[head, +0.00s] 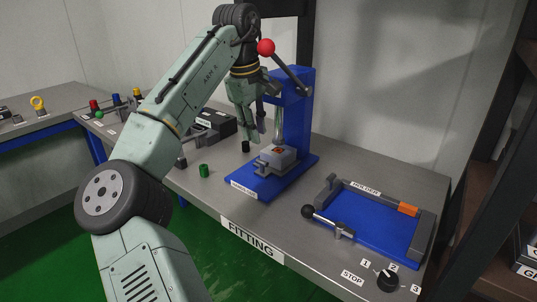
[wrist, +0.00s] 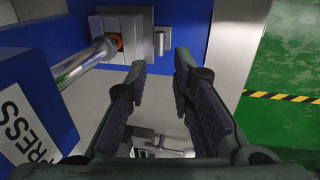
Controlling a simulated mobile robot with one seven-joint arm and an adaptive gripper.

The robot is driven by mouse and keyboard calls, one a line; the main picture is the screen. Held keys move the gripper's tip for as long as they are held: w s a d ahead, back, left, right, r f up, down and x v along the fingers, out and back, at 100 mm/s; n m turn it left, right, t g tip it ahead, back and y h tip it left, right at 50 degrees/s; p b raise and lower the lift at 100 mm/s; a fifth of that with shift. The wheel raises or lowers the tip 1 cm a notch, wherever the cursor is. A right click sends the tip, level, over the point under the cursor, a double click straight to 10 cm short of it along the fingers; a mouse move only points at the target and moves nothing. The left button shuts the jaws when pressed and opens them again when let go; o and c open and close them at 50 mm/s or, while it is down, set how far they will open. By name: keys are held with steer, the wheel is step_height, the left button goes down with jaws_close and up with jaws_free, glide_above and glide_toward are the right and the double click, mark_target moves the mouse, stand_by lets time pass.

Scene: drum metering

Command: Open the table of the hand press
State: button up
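The blue hand press (head: 296,112) stands on the fitting bench, with a lever ending in a red knob (head: 266,47) at its top. Its table is a light grey block (head: 279,155) with an orange centre under the steel ram; it also shows in the wrist view (wrist: 112,24). A small grey tab (wrist: 162,43) sticks out beside the block. My gripper (head: 257,134) points down near the block, in front of the column. In the wrist view my gripper (wrist: 160,68) is open and empty, its fingertips close to the tab but not visibly around it.
A blue holder fixture (head: 375,232) with a ball-ended lever lies to the right. A rotary knob (head: 387,280) sits at the front right corner. A dark box (head: 214,122) stands behind.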

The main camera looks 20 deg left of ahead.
mark_target(261, 161)
steer(key=f, duration=0.3)
steer(key=w+f+p, duration=0.1)
steer(key=f, duration=0.5)
steer(key=shift+w+d+f, duration=0.25)
steer(key=shift+w, duration=0.05)
steer(key=shift+c, duration=0.6)
jaws_close()
